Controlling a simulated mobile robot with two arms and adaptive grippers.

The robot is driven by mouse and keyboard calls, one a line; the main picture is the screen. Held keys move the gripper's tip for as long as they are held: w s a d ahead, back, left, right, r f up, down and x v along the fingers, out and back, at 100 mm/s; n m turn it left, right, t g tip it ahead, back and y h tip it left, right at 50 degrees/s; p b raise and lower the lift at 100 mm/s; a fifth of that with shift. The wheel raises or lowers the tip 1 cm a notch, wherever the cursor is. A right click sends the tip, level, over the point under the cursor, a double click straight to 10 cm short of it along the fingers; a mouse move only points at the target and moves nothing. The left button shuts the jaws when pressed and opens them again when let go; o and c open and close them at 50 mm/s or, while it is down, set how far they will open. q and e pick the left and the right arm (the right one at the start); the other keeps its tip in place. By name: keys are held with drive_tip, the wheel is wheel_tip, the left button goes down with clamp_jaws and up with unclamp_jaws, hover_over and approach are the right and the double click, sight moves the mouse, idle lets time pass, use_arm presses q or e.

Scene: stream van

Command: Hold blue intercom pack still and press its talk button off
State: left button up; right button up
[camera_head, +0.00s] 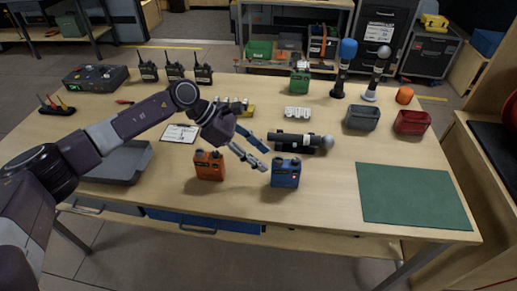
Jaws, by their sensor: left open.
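The blue intercom pack (285,173) stands upright on the table near its front edge, with a small reddish spot low on its front face. My left gripper (264,160) reaches in from the left, just behind and above the pack's left side. Its fingers are apart with nothing between them. From this angle I cannot tell whether a finger touches the pack. The talk button is too small to make out clearly. My right gripper does not show.
An orange pack (209,165) stands left of the blue one. A dark microphone (301,142) lies behind the blue pack. A green mat (413,195) covers the front right. A grey bin (362,118) and a red bin (411,123) stand at the back right. A grey tray (118,166) sits at left.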

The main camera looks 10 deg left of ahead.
sight(282, 172)
use_arm(q)
drive_tip(key=x, duration=0.3)
drive_tip(key=shift+s+d, duration=0.1)
drive_tip(key=shift+s, duration=0.1)
drive_tip(key=b+x, duration=0.2)
drive_tip(key=x, duration=0.2)
drive_tip(key=shift+w+f, duration=0.1)
drive_tip(key=shift+f, duration=0.05)
drive_tip(key=shift+b+x, duration=0.9)
drive_tip(key=shift+d, duration=0.1)
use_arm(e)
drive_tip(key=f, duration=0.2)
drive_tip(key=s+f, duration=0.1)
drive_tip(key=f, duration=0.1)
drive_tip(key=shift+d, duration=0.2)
use_arm(q)
drive_tip(key=shift+c, duration=0.2)
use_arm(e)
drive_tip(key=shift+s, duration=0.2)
use_arm(q)
drive_tip(key=c, duration=1)
drive_tip(key=shift+c, duration=0.4)
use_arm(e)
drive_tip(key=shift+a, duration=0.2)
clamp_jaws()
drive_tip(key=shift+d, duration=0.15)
